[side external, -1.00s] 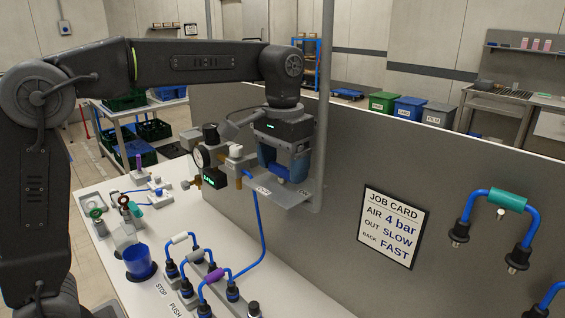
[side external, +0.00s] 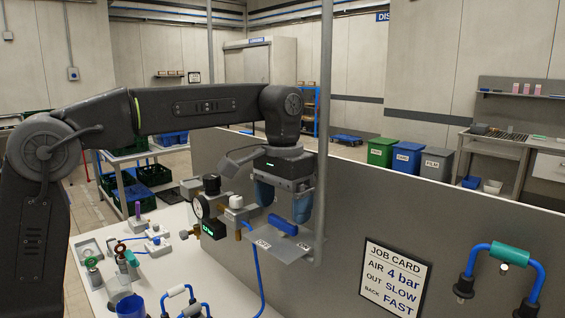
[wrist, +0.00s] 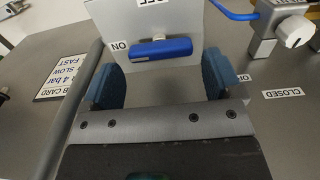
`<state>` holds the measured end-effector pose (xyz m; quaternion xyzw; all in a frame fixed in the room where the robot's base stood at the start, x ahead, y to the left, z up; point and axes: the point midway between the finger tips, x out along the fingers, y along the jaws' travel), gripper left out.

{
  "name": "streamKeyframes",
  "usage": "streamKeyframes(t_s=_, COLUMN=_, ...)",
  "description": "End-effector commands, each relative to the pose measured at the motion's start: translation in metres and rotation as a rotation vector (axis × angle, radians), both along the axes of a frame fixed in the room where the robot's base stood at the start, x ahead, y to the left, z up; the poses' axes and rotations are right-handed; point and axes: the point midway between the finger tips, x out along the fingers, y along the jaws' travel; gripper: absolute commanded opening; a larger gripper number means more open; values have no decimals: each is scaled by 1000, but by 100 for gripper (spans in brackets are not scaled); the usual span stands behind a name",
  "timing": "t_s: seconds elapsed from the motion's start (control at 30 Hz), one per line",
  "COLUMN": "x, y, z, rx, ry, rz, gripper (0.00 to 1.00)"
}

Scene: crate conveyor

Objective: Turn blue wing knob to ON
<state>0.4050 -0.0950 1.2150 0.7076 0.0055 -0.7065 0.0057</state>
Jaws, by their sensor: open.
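The blue wing knob (side external: 283,224) sits on a grey bracket plate (side external: 262,237) beside the post. In the wrist view, the knob (wrist: 160,49) lies crosswise with its left end pointing at the ON label (wrist: 119,46). The label at the top edge (wrist: 155,2) is partly cut off. My gripper (side external: 284,206) is open and empty just above the knob in the side view. In the wrist view, its two blue-grey fingers (wrist: 163,82) stand apart, with the knob visible beyond the gap between them.
A regulator block with a gauge (side external: 212,215) stands close left of the plate. A grey vertical post (side external: 325,130) rises close to my gripper's right. A panel with a job card (side external: 392,276) lies to the right. A white valve knob (wrist: 294,31) shows at upper right in the wrist view.

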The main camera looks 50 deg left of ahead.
Motion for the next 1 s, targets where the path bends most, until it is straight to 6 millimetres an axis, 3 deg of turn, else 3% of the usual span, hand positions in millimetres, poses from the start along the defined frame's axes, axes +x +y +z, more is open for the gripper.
streamKeyframes(t_s=0.2, x=1, y=0, z=46, rx=-1, ry=-5, rz=0, gripper=85)
streamKeyframes(t_s=0.5, x=1, y=0, z=93, rx=-1, ry=-3, rz=1, gripper=85)
streamKeyframes(t_s=0.7, x=0, y=0, z=109, rx=-1, ry=-3, rz=1, gripper=85)
streamKeyframes(t_s=1.0, x=0, y=0, z=113, rx=0, ry=-1, rz=1, gripper=85)
